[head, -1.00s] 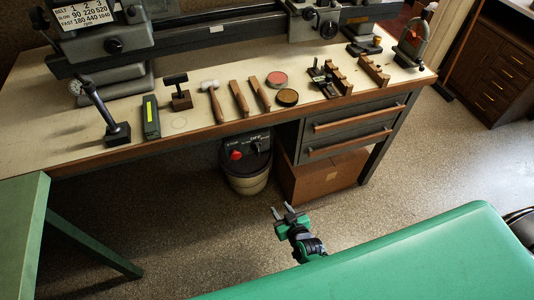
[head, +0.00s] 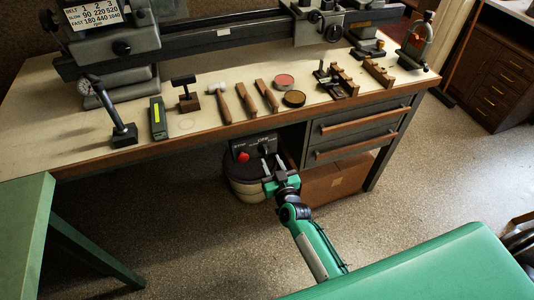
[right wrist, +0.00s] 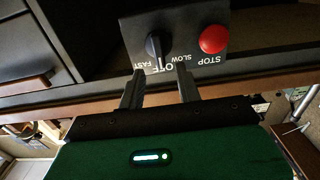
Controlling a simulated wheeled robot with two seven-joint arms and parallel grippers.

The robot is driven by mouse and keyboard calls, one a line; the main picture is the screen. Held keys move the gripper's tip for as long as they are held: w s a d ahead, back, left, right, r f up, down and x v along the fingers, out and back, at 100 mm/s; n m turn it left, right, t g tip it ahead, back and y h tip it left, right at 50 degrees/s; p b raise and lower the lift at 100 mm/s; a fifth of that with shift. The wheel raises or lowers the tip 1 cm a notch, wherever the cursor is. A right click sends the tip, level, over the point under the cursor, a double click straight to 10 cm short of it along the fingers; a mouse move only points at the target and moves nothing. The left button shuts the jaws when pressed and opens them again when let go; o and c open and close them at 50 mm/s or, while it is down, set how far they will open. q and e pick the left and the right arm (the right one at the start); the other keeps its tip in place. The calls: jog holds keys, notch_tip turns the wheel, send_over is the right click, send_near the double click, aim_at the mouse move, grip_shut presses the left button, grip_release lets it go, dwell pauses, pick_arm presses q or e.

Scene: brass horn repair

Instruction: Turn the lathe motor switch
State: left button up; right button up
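The lathe motor switch is a dark knob (right wrist: 153,45) on a black panel (right wrist: 190,22) under the bench front. In the right wrist view its panel reads FAST, OFF and SLOW, with the knob beside OFF. A red STOP button (right wrist: 213,39) sits on the same panel and also shows in the head view (head: 243,156). My right gripper (right wrist: 158,78) is open and empty. Its two fingers point at the knob, just short of it, with the knob seen between the fingertips' lines. The head view shows the right gripper (head: 271,163) in front of the panel. My left gripper is not in view.
The lathe (head: 210,45) stands on the workbench (head: 75,135), with a hammer (head: 218,100) and several tools along the front. A green surface (head: 430,270) lies at the lower right.

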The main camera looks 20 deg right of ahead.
aim_at(266, 153)
jog(key=shift+w+a, duration=0.1)
jog(key=shift+w, duration=2.3)
jog(key=shift+c, duration=0.4)
grip_shut()
